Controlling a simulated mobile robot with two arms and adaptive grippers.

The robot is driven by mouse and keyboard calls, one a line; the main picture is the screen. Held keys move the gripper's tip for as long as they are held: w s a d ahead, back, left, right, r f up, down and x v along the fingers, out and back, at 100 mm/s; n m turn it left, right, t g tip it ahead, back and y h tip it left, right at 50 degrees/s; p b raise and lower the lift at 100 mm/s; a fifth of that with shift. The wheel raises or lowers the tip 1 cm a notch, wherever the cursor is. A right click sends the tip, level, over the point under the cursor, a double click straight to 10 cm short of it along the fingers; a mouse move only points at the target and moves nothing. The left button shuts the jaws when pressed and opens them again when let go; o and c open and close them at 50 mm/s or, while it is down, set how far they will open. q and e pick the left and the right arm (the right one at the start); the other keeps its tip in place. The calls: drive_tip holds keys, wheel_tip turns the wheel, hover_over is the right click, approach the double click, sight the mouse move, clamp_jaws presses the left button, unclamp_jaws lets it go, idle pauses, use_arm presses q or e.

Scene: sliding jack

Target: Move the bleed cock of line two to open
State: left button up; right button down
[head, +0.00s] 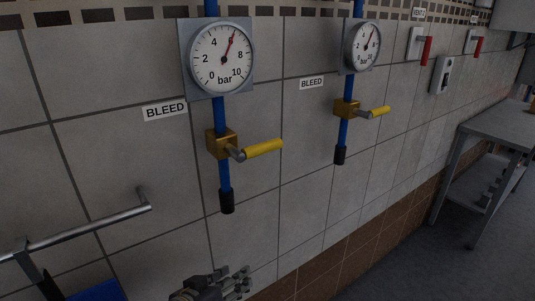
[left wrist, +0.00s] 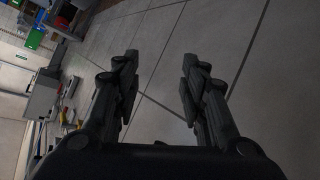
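Two brass bleed cocks sit on vertical blue pipes along the tiled wall, each beside a BLEED label. The nearer cock (head: 222,144) has a yellow lever (head: 262,149) pointing right, across its pipe. The farther cock (head: 346,108) has a yellow lever (head: 379,112) also pointing right across its pipe. I cannot read which one is line two. My left gripper (head: 236,281) is at the bottom of the head view, below the nearer cock and apart from it. The left wrist view shows the left gripper (left wrist: 160,78) open and empty, facing bare tiles. My right gripper is not in view.
A round gauge (head: 222,58) is above the nearer cock, another (head: 365,46) above the farther one. A metal rail (head: 90,228) juts along the lower left wall. Red-handled switches (head: 426,50) are at upper right. A grey table (head: 500,125) stands at right.

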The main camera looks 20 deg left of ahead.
use_arm(q)
drive_tip(key=w+r+n+t+h, duration=0.1)
drive_tip(key=w+r+t, duration=0.1)
drive_tip(key=r, duration=0.6)
drive_tip(key=w+r+n+t+h, duration=0.1)
drive_tip(key=w+r+t+h, duration=0.15)
drive_tip(key=r, duration=0.55)
drive_tip(key=t+h, duration=0.2)
drive_tip(key=t, duration=0.1)
approach(267, 148)
drive_tip(key=shift+n, duration=0.4)
drive_tip(key=p+x, duration=0.1)
drive_tip(key=x, duration=0.2)
drive_tip(key=p+x, duration=0.1)
drive_tip(key=x, duration=0.2)
drive_tip(key=p+x, duration=0.1)
drive_tip(key=x, duration=0.2)
drive_tip(key=shift+w+a+f, duration=0.15)
drive_tip(key=shift+w+a, duration=0.05)
drive_tip(key=shift+w, duration=0.3)
drive_tip(key=shift+w+d, duration=0.25)
drive_tip(key=shift+w, duration=0.3)
clamp_jaws()
